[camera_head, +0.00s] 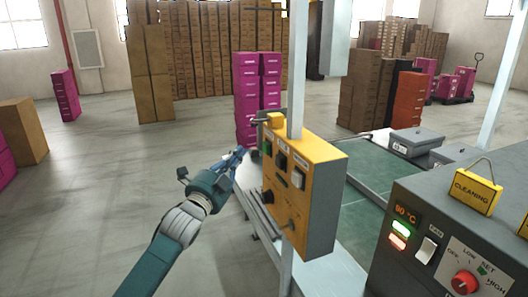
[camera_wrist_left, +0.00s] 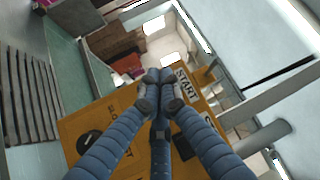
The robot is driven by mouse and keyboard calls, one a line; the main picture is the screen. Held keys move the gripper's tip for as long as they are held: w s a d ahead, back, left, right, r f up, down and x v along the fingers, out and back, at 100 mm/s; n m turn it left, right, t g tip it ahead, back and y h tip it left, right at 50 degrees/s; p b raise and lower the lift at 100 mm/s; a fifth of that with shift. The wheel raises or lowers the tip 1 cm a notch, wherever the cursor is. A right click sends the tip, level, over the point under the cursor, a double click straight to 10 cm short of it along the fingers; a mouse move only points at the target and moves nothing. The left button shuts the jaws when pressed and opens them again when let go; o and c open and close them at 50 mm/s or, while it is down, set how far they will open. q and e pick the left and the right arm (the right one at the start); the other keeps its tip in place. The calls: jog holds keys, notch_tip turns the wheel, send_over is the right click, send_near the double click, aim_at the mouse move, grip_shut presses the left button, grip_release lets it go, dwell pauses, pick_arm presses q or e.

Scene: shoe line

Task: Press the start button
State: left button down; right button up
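The yellow control box (camera_head: 318,190) hangs on a post, its switch face turned toward my left arm. A green button (camera_head: 266,148) sits at the upper left of that face. My left gripper (camera_head: 239,153) is just left of the green button, pointing toward it; whether it touches cannot be told. In the left wrist view, the blue fingers of my left gripper (camera_wrist_left: 159,80) are brought together at the tips, with nothing seen between them. They lie in front of the panel beside the START label (camera_wrist_left: 187,86) and hide the button there. My right gripper is not in view.
A dark machine (camera_head: 440,235) with a red knob, lit display and CLEANING sign (camera_head: 475,188) stands at the right. A green conveyor (camera_head: 362,212) runs behind the box. Stacked magenta boxes (camera_head: 246,95) stand beyond.

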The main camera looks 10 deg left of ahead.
aim_at(266, 148)
pick_arm(q)
jog(key=w+d, duration=0.2)
jog(key=d, duration=0.1)
jog(key=shift+w+d+b, duration=0.2)
jog(key=shift+d+b, duration=0.05)
jog(key=shift+b, duration=0.05)
dwell(0.3)
dwell(1.0)
jog(key=shift+w+d, duration=0.25)
jog(key=shift+d, duration=0.1)
